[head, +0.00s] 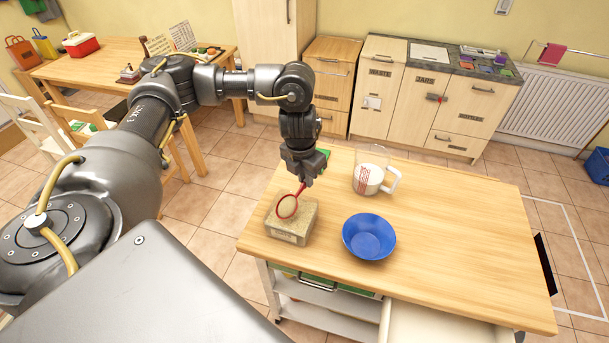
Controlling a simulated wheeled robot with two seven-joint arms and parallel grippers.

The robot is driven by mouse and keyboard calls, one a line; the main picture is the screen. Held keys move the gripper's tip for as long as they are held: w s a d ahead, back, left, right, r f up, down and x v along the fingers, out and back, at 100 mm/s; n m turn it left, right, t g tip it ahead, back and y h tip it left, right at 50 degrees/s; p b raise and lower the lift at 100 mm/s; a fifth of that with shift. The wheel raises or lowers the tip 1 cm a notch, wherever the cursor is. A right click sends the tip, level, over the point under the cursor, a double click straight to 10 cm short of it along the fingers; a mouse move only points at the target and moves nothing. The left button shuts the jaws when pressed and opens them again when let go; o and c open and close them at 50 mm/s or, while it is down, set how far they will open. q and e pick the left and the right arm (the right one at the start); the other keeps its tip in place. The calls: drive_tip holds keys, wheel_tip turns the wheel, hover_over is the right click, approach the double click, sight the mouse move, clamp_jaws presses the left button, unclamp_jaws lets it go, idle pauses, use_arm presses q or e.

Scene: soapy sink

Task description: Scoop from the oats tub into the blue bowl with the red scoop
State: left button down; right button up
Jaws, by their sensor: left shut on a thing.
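My left gripper (303,180) is shut on the handle of the red scoop (288,206). The scoop points down from the gripper, and its round head is at the top of the oats tub (289,236). I cannot tell whether the scoop head touches the oats. The tub is a squat, pale box with a speckled tan top, at the left edge of the wooden table. The blue bowl (369,236) stands upright to the right of the tub, and its inside looks empty. My right gripper is not in view.
A clear measuring jug (371,171) with white contents stands behind the bowl. The right part of the wooden table (460,230) is clear. An open drawer (430,325) sticks out at the front. Cabinets (430,95) stand at the back, apart from the table.

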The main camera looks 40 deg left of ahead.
use_arm(q)
drive_tip(key=shift+w+d+r+g+p, duration=0.1)
drive_tip(key=shift+w+r+g+p, duration=0.5)
drive_tip(key=shift+p, duration=0.75)
drive_tip(key=shift+w+r+g+p, duration=0.1)
drive_tip(key=shift+w+g+p, duration=0.25)
drive_tip(key=shift+g+p, duration=0.8)
drive_tip(key=shift+w+g+p, duration=0.45)
drive_tip(key=shift+w+p, duration=0.05)
drive_tip(key=shift+p, duration=0.65)
drive_tip(key=shift+d, duration=0.1)
drive_tip(key=shift+w+d+r+m+b, duration=0.2)
drive_tip(key=shift+w+d+m+b, duration=0.1)
drive_tip(key=shift+m, duration=0.2)
drive_tip(key=d+r+m+t+y+b, duration=0.3)
drive_tip(key=d+r+m+b, duration=0.4)
drive_tip(key=m, duration=0.8)
drive_tip(key=s+d+r+m+t+h+b, duration=0.1)
drive_tip(key=s+r+m+b, duration=0.1)
drive_tip(key=m, duration=0.6)
drive_tip(key=s+d+r+m+t+h+b, duration=0.1)
drive_tip(key=s+d+r+m+t+b, duration=0.1)
drive_tip(key=m, duration=0.6)
drive_tip(key=s+r, duration=0.1)
drive_tip(key=s, duration=0.1)
drive_tip(key=shift+s+d, duration=0.3)
drive_tip(key=shift+s, duration=0.05)
